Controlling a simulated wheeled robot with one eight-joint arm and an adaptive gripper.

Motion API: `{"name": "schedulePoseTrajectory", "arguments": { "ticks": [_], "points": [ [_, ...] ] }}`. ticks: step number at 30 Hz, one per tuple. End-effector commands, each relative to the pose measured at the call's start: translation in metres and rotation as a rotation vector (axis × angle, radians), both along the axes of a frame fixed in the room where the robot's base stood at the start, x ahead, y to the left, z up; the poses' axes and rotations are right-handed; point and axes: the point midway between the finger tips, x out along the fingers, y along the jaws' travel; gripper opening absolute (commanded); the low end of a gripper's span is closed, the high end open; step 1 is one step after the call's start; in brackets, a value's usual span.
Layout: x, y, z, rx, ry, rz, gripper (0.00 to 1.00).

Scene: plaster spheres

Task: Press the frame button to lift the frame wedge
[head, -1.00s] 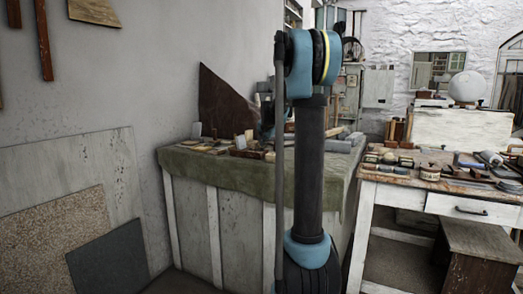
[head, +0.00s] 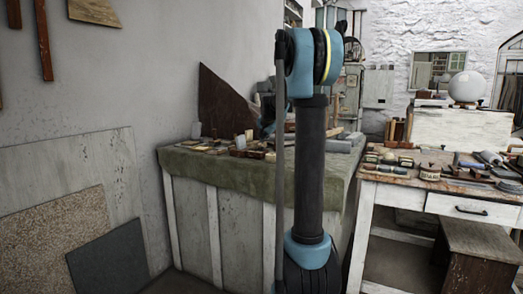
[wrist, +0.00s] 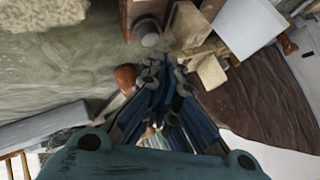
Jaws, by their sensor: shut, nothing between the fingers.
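My gripper (wrist: 164,82) is shut and empty above the cloth-covered bench, with its blue and dark fingers together in the wrist view. In the head view it is mostly hidden behind my arm. A small round grey knob (wrist: 148,33), which may be the frame button, sits beside a reddish-brown wooden block (wrist: 141,10), beyond the fingertips. The fingertips look apart from it. Pale wooden blocks (wrist: 211,72) lie just right of the knob. I cannot tell which piece is the frame wedge.
The green cloth-covered bench (head: 225,168) carries several small blocks. A dark brown pointed board (head: 222,103) stands at its back; it also fills the right of the wrist view (wrist: 270,100). A white-legged table (head: 455,204) with tools stands at right, with a white sphere (head: 466,87) behind.

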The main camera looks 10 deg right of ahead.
Motion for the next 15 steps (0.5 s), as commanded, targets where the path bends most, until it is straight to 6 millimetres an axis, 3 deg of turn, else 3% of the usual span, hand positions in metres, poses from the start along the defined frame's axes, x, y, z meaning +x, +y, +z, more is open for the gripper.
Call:
{"name": "schedulePoseTrajectory", "arguments": {
  "ticks": [7, 15],
  "points": [
    [0.000, 0.000, 0.002, 0.000, 0.000, 0.000, 0.00],
    [0.000, 0.000, 0.023, 0.000, 0.000, 0.000, 0.00]
  ]
}}
